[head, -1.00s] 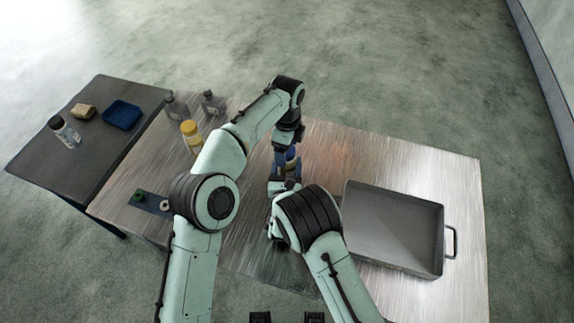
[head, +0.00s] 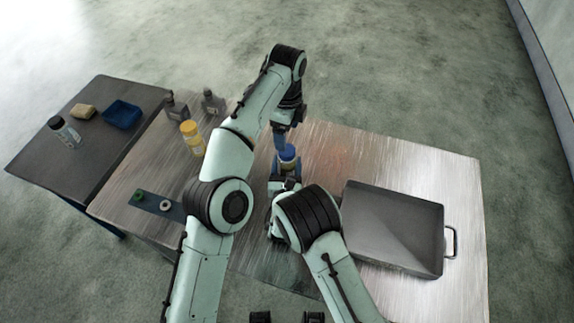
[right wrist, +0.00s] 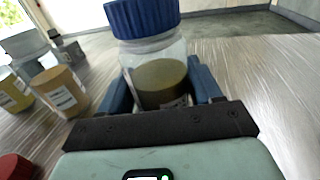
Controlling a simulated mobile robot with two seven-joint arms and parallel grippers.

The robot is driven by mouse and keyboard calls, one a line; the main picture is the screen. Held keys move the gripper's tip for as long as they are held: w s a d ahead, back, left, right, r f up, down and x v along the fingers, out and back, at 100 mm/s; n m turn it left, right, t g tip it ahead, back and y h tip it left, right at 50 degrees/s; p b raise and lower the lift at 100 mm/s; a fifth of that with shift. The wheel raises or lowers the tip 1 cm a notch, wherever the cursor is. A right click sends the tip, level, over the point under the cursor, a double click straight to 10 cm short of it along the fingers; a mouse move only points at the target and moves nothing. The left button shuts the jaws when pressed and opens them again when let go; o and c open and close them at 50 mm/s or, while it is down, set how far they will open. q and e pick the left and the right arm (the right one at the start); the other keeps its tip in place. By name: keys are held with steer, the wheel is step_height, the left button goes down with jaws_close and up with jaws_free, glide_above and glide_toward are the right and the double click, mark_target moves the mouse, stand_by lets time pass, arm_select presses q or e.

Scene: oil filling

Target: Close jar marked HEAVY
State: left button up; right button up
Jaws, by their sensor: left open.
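A clear jar with a blue lid (right wrist: 143,18) and a dark olive filling stands between the blue fingers of my right gripper (right wrist: 178,92). The fingers flank the jar closely on both sides. The lid sits level on the jar's mouth. Its label is mostly hidden, so I cannot read the marking. In the head view the blue lid (head: 287,153) shows from above, with my right gripper (head: 285,180) at the jar's lower part, partly behind my arm. My left gripper (head: 281,143) is open and empty, just above the lid.
A blue strip (head: 152,203) with small round pieces lies front left. A large metal tray (head: 395,230) fills the right. A side table (head: 48,163) holds a sponge, a blue tray and a dark-lidded jar.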

mark_target(287, 152)
steer(key=o, duration=0.5)
steer(key=shift+s, duration=0.1)
arm_select(q)
steer(key=f+b, duration=0.2)
steer(key=f, duration=0.1)
steer(key=shift+s+f, duration=0.15)
steer(key=shift+s, duration=0.25)
arm_select(e)
steer(key=s, duration=0.8)
steer(key=s+a, duration=0.1)
steer(key=s, duration=0.3)
arm_select(q)
steer(key=shift+f, duration=0.1)
arm_select(e)
steer(key=shift+s, duration=0.6)
